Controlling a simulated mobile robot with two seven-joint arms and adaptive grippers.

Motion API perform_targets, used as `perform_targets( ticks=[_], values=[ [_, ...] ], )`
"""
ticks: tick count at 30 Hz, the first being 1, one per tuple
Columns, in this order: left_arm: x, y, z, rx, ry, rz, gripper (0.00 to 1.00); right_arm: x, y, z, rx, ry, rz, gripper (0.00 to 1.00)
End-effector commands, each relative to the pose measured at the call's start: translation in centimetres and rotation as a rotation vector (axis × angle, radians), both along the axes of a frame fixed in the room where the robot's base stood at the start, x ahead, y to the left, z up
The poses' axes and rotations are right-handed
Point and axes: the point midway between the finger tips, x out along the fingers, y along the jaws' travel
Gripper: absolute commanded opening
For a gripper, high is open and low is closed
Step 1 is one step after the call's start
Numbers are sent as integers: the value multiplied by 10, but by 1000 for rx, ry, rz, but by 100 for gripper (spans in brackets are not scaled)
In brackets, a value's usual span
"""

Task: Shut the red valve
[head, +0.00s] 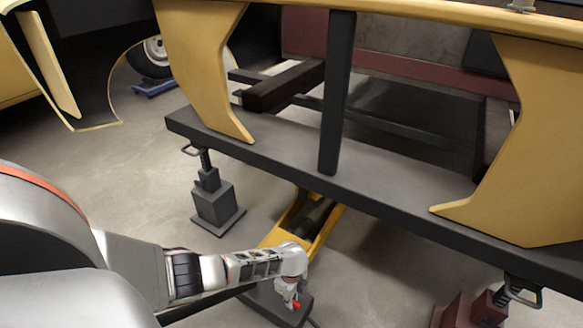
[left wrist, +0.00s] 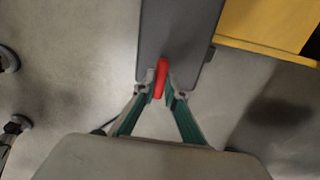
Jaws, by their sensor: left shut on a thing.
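The red valve (left wrist: 161,76) is a small red handle that stands out from a dark grey block (left wrist: 178,35) in the left wrist view. A bit of the red valve also shows in the head view (head: 295,304), low in the middle. My left gripper (head: 290,297) reaches down to it. In the left wrist view the fingertips of my left gripper (left wrist: 161,88) are on either side of the red handle, shut on it. The gripper partly hides the valve in the head view. My right gripper is in neither view.
A yellow jack frame (head: 331,222) runs from the grey block under a dark beam (head: 390,195). A grey jack stand (head: 215,201) stands left and a dark red one (head: 470,312) at the lower right. Yellow body panels (head: 200,60) hang above. Bare floor lies between.

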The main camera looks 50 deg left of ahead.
Motion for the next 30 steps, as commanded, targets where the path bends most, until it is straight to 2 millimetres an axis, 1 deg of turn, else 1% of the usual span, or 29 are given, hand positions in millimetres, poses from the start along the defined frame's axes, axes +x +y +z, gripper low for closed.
perform_targets(
  ticks=[1, 14, 15, 16, 26, 30],
  values=[
    [-3, 0, -2, 1, 5, -10, 0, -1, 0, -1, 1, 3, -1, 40],
    [-3, 0, -2, 1, 4, -18, 0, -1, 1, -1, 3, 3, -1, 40],
    [-3, 0, -2, 1, 4, -17, 22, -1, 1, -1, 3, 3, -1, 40],
    [-3, 0, -2, 1, 4, -17, 28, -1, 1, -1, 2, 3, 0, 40],
    [-1, 0, 0, 1, 1, -15, 28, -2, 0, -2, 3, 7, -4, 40],
    [0, 0, 5, -1, 0, -13, 28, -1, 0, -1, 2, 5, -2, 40]
  ],
)
